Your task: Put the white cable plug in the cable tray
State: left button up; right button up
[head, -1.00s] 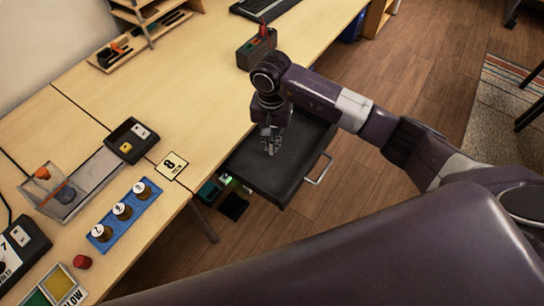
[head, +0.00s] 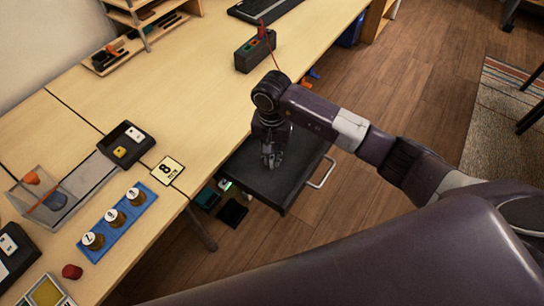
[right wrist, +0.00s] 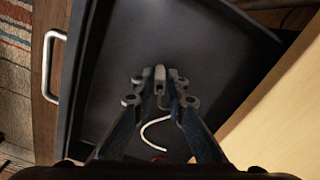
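My right gripper (head: 267,161) points down over the open black drawer (head: 297,181), which is the likely cable tray. In the right wrist view its fingertips (right wrist: 160,78) are close together around a small pale piece, apparently the white cable plug (right wrist: 160,73). A thin white cable (right wrist: 146,131) curls below the fingers, against the dark drawer floor (right wrist: 215,45). I cannot tell whether the plug touches the floor. My left gripper does not show in any view.
The drawer has a metal handle (head: 322,172).

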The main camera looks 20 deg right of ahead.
aim_at(272, 157)
jog(key=shift+o, duration=1.3)
jog(key=shift+r, duration=0.15)
jog(key=shift+r+p, duration=0.35)
jog(key=shift+p, duration=0.1)
notch_tip(272, 157, up, 12)
jog(key=p, duration=0.5)
jog(key=shift+f+p, duration=0.25)
jog(key=shift+p, duration=0.1)
